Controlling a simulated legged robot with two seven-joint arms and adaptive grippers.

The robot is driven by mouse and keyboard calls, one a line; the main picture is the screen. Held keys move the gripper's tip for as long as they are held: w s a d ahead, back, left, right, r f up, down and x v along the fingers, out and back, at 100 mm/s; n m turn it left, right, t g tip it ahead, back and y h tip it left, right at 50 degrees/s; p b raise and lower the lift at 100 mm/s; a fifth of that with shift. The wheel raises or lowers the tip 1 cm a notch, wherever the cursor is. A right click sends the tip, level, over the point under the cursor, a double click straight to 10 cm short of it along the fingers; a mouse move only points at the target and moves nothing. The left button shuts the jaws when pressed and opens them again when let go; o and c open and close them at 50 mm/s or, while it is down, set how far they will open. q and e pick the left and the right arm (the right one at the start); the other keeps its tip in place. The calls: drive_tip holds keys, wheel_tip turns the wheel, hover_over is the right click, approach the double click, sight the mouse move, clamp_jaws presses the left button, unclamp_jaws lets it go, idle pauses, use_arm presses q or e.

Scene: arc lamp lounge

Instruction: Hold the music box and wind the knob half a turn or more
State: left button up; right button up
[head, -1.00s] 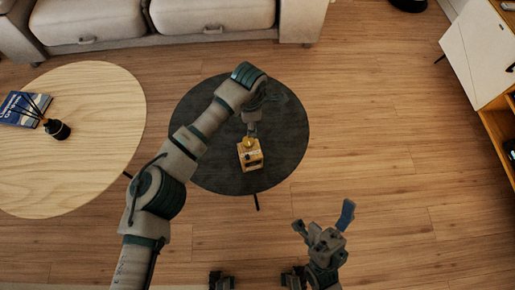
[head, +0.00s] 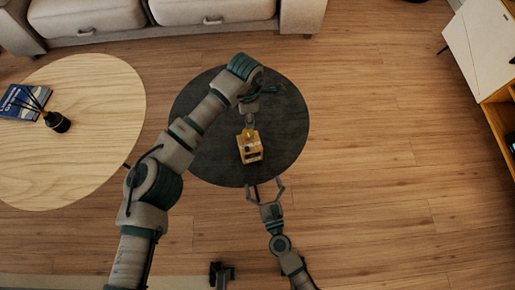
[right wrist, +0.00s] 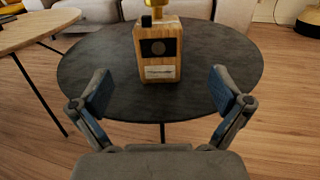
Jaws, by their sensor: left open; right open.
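The music box (head: 250,151) is a small wooden block standing upright on the dark round table (head: 205,150). In the right wrist view the music box (right wrist: 158,55) shows a dark round spot, a white label and a gold piece (right wrist: 158,6) on top, cut by the frame edge. My left gripper (head: 249,122) is open, just behind and above the box's top; its fingertips are small, and I cannot tell whether they touch it. My right gripper (head: 265,187) is open and empty at the table's near edge, facing the box; its spread fingers (right wrist: 161,92) flank the view.
A light wooden oval table (head: 95,120) at left holds a blue book (head: 22,100) and a reed diffuser (head: 57,122). A grey sofa (head: 170,40) stands behind. A white cabinet (head: 485,50) is at right. Open floor lies right of the dark table.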

sight(249, 143)
drive_tip(key=x, duration=1.4)
drive_tip(key=shift+w+a, duration=0.1)
drive_tip(key=shift+w, duration=0.25)
drive_tip(key=shift+w+a, duration=0.4)
drive_tip(key=shift+w, duration=0.05)
drive_tip(key=shift+d, duration=0.3)
drive_tip(key=c, duration=1.2)
drive_tip(key=shift+c, duration=1.2)
drive_tip(key=shift+a, duration=0.15)
